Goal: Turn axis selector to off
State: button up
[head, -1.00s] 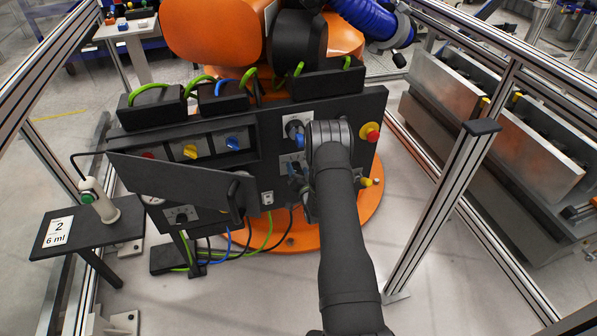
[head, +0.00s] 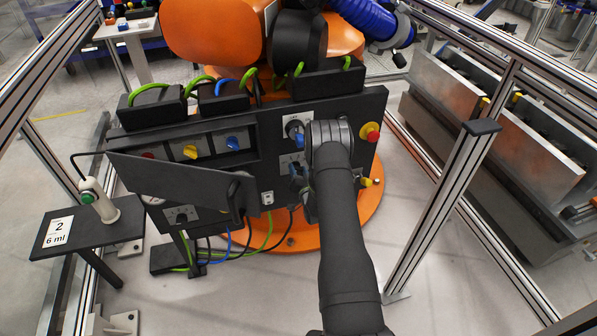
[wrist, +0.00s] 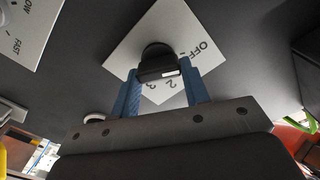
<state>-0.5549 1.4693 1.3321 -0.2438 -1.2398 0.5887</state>
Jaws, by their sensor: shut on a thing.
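The axis selector is a black knob (wrist: 157,62) on a white diamond-looking plate (wrist: 125,50) in the wrist view. The plate reads OFF at the right, with 2 and 3 below; part of its lettering is hidden behind the knob and fingers. A white mark on the knob faces the lower right. My gripper (wrist: 161,74) has one blue finger on each side of the knob and is shut on it. In the head view the selector plate (head: 288,159) shows only in part on the dark panel, and my arm covers much of my gripper (head: 298,174).
A second plate (wrist: 25,30) marked SLOW and FAST lies left in the wrist view. In the head view, a red emergency button (head: 370,132) and a yellow-and-red part (head: 368,182) sit right of my arm. An open dark flap (head: 180,180) sticks out at left.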

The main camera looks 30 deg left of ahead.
jog(key=o, duration=1)
jog(key=v, duration=1.7)
jog(key=shift+s+d+r, duration=0.1)
jog(key=shift+s+d, duration=0.05)
jog(key=x, duration=1.7)
